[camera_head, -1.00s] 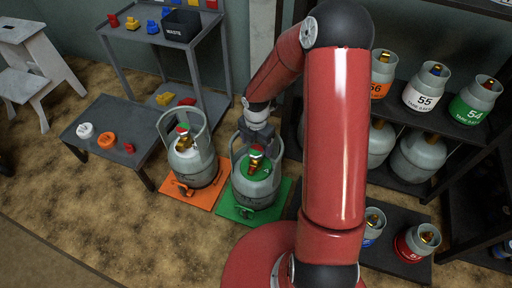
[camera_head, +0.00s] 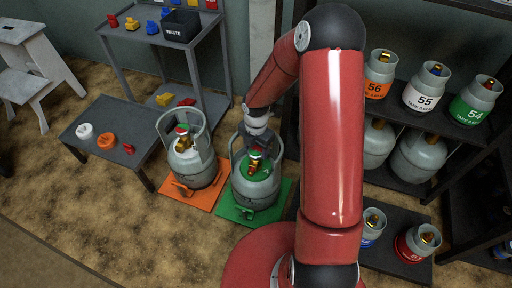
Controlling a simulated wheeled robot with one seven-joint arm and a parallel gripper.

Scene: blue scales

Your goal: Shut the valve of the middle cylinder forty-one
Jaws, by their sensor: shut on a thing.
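A grey cylinder (camera_head: 247,190) with a green top stands upright on a green scale (camera_head: 270,208). A "4" seems to show on its top, but I cannot read the full number. Its brass valve (camera_head: 256,167) with a red and green knob is inside the open collar. My gripper (camera_head: 257,149) points down into the collar and is shut on the valve knob, as far as I can see; the fingertips are small and partly hidden. Another grey cylinder (camera_head: 193,168) with a brass valve stands on an orange scale (camera_head: 205,196) to the left.
A low dark table (camera_head: 120,128) with caps stands at left. Numbered cylinders stand on a rack (camera_head: 455,128) at right.

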